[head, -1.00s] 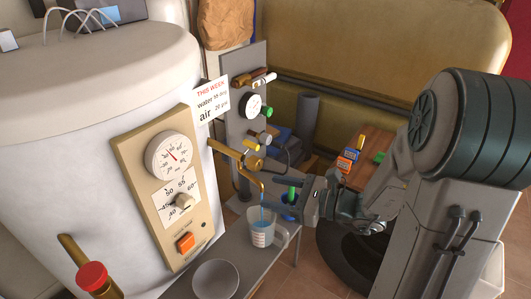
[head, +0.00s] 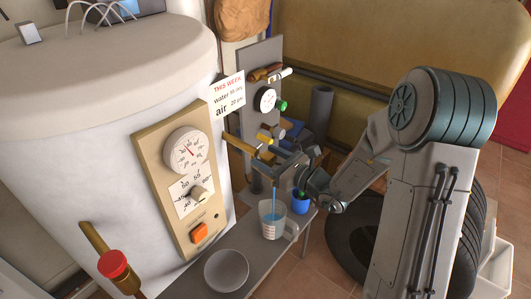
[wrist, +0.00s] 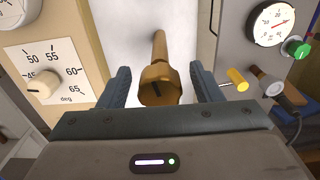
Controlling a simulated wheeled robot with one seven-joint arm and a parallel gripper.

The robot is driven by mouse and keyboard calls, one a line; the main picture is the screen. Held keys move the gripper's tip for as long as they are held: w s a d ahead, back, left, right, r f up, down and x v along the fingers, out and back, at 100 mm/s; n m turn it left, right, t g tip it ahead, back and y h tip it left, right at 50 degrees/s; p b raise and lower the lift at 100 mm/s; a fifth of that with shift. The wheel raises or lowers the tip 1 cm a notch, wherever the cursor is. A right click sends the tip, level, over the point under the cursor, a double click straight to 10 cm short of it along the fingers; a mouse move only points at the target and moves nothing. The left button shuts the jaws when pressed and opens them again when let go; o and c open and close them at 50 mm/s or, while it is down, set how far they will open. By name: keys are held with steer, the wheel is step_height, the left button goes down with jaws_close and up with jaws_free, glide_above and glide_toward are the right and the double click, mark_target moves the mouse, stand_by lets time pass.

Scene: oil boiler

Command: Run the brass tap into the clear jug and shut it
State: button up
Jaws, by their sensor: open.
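The brass tap (head: 240,144) sticks out from the white boiler. A thin blue stream (head: 275,200) runs down into the clear jug (head: 271,222), which stands upright on the grey bench and has red marks. The water level is too small to read. My gripper (head: 277,156) is at the tap's outer end and hides much of it. In the wrist view, the tap's brass body (wrist: 160,85) lies between my open fingers, with gaps on both sides. A yellow handle (wrist: 237,79) on a metal stem shows beyond the right finger; where its stem joins is hidden.
A grey bowl (head: 226,270) stands on the bench left of the jug, and a blue cup (head: 300,202) behind it. A red-knobbed brass pipe (head: 113,265) is at lower left. The gauge panel (head: 186,175) and a sign (head: 229,95) are close to the tap.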

steer(key=shift+x, duration=0.75)
steer(key=c, duration=1)
steer(key=shift+m+p, duration=0.65)
steer(key=shift+m, duration=0.75)
steer(key=o, duration=1)
steer(key=shift+s+d, duration=0.1)
steer(key=b+v, duration=0.2)
steer(key=v, duration=1.1)
steer(key=shift+s+d+b, duration=0.25)
steer(key=shift+b, duration=0.05)
